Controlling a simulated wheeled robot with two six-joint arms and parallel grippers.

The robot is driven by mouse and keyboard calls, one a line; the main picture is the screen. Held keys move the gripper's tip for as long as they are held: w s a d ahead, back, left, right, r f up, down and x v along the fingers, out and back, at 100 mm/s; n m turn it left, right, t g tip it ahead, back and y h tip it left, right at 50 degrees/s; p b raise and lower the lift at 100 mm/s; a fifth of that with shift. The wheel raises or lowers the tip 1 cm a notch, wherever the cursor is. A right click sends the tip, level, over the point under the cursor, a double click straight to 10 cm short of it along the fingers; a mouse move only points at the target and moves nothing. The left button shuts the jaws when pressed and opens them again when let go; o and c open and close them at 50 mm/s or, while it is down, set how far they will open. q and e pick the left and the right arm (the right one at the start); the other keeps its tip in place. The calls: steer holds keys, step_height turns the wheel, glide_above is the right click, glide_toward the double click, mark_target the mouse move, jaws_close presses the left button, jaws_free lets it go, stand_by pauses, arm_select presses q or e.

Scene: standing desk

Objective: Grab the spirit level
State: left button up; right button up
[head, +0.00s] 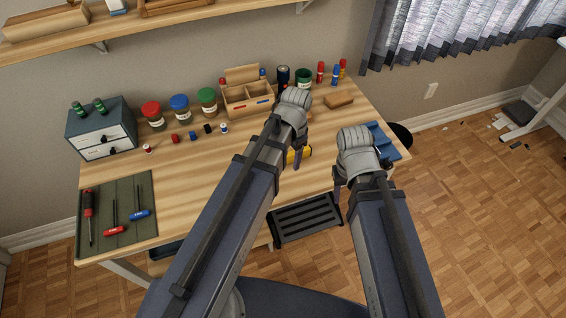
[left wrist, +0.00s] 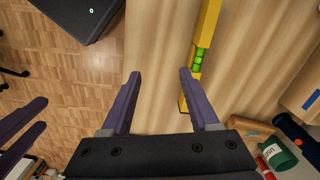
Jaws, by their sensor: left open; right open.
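The yellow spirit level (head: 304,153) lies on the wooden desk near its front edge, mostly hidden behind my left arm and gripper in the head view. In the left wrist view the spirit level (left wrist: 205,32) shows its green vial and runs from the top edge down to beside and behind the right-hand finger. My left gripper (left wrist: 160,74) is open with nothing between its fingers; bare desk shows there. In the head view my left gripper (head: 287,145) is over the desk by the level. My right gripper (head: 345,182) is open near the desk's front right edge.
A green mat (head: 144,190) with screwdrivers lies at the left. A grey drawer box (head: 98,120), several jars and a wooden organizer (head: 246,105) line the back. A wooden block (head: 338,101) and a blue tray (head: 386,141) are at the right.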

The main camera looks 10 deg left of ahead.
arm_select(q)
steer(key=w+a+m, duration=0.1)
steer(key=w+a, duration=0.1)
steer(key=w+a+f+m, duration=0.1)
steer(key=w+a, duration=0.1)
steer(key=a, duration=0.1)
steer(key=shift+w+f+m+b, duration=0.1)
steer(key=shift+w+m+b, duration=0.2)
steer(key=shift+w+b, duration=0.1)
steer(key=shift+f+b, duration=1.3)
steer(key=shift+f, duration=0.1)
step_height(320, 180, down, 5)
steer(key=b, duration=0.5)
steer(key=shift+w, duration=0.1)
jaws_close()
